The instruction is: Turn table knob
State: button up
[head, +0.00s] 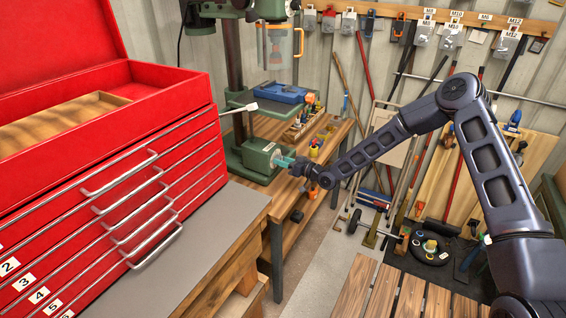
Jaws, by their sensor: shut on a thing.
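A green drill press stands on the wooden workbench, with a dark column (234,62) and a heavy green base block (252,155). My gripper (281,161), with teal fingers, reaches in from the right and is shut at the right face of this block. The fingers close on a small part there, which appears to be the table knob; they mostly hide it, so its shape and angle cannot be told. A pale-tipped lever (240,109) sticks out to the left above the block. The press table (244,98) carries a blue vise (280,93).
A red tool chest (150,150) with several drawers stands on a grey-topped bench at the left. Small bins and tools (318,140) lie on the workbench behind my gripper. Long-handled tools lean on the back wall. A slatted wooden surface (385,292) is in front.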

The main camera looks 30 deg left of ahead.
jog(key=o, duration=1)
jog(key=shift+c, duration=0.2)
jog(key=shift+d, duration=0.1)
jog(key=d, duration=1)
jog(key=shift+d, duration=0.3)
